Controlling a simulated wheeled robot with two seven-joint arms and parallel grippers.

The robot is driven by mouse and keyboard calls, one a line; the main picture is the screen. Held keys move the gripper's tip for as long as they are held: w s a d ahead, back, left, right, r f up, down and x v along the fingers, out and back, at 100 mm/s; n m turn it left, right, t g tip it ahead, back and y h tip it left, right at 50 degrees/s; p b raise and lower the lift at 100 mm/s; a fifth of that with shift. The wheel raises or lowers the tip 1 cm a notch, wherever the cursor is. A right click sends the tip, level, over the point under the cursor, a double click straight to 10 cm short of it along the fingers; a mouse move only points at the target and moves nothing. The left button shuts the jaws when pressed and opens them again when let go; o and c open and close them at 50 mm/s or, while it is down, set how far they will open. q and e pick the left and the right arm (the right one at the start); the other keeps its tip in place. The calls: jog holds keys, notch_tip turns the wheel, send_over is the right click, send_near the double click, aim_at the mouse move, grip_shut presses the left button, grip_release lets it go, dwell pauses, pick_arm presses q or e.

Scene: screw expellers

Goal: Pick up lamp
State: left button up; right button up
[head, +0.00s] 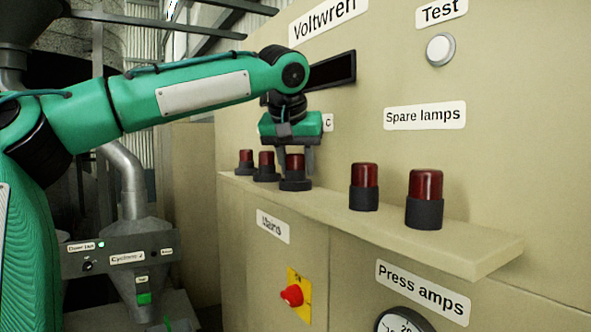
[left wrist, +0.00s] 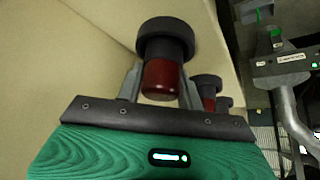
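My left gripper (head: 296,160) points down over a dark red lamp (head: 295,163) with a black base, third from the left on the shelf. Its two fingers stand on either side of the lamp, with narrow gaps showing; it looks open. The left wrist view shows the same lamp (left wrist: 163,78) between the fingers (left wrist: 162,80). The lamp is upright and its base appears to rest on the shelf. Two similar lamps (head: 265,163) (head: 245,160) stand to its left. Two more lamps (head: 364,185) (head: 425,198) stand to its right, below the "Spare lamps" label. My right gripper is not in view.
The beige shelf (head: 480,248) juts from a beige cabinet. A round white button (head: 440,49) under "Test" and a red knob (head: 292,295) on a yellow plate are on the cabinet. A grey machine (head: 130,255) stands at lower left. The shelf's right end is bare.

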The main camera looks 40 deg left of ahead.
pick_arm(q)
jog(key=c, duration=0.3)
jog(key=shift+c, duration=0.6)
jog(key=shift+r, duration=0.15)
